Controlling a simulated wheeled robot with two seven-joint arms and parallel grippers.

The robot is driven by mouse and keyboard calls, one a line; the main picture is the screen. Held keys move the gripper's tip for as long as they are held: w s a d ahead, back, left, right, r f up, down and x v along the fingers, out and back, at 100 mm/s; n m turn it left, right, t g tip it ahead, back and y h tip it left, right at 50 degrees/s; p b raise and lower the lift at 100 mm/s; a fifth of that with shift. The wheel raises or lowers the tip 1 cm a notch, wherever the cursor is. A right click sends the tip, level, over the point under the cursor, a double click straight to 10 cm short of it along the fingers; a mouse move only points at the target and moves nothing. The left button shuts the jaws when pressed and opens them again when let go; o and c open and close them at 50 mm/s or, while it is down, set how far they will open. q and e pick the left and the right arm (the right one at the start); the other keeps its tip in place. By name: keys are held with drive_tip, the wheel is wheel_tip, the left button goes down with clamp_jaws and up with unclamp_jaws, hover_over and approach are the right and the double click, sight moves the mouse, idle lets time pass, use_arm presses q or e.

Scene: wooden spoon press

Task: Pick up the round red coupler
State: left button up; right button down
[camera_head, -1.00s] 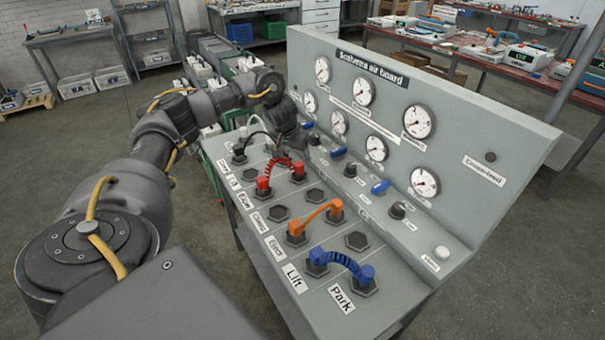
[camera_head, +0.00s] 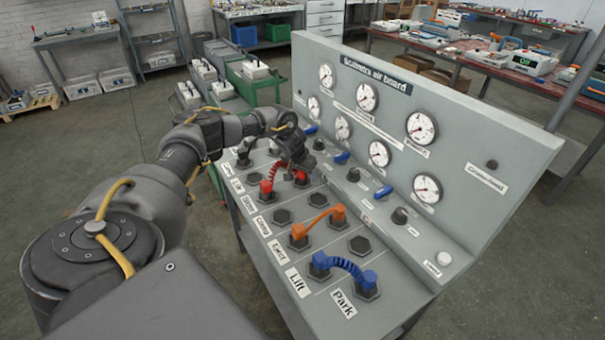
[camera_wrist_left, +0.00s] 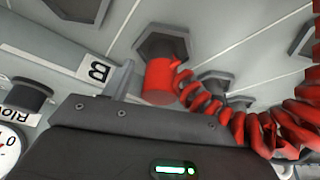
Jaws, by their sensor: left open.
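A red coiled hose (camera_head: 278,177) arches between two red couplers on the sloping grey panel. The front-left red coupler (camera_head: 266,188) stands on its dark socket. The other red coupler (camera_head: 300,179) is partly under my left gripper (camera_head: 299,166), whose jaws are open. In the left wrist view, a round red coupler (camera_wrist_left: 164,80) sits upright on a dark hexagonal socket (camera_wrist_left: 160,42), just beyond a grey finger. The red coil runs from it to the right. The jaws are not closed around it, and whether they touch it cannot be told. My right gripper is not in view.
An orange hose with orange couplers (camera_head: 318,224) and a blue hose with blue couplers (camera_head: 344,264) stand closer on the panel. Empty hexagonal sockets lie between. Knobs and blue levers (camera_head: 383,192) line the base of the upright gauge board (camera_head: 460,140).

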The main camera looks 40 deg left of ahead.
use_arm(q)
drive_tip(key=c, duration=1.1)
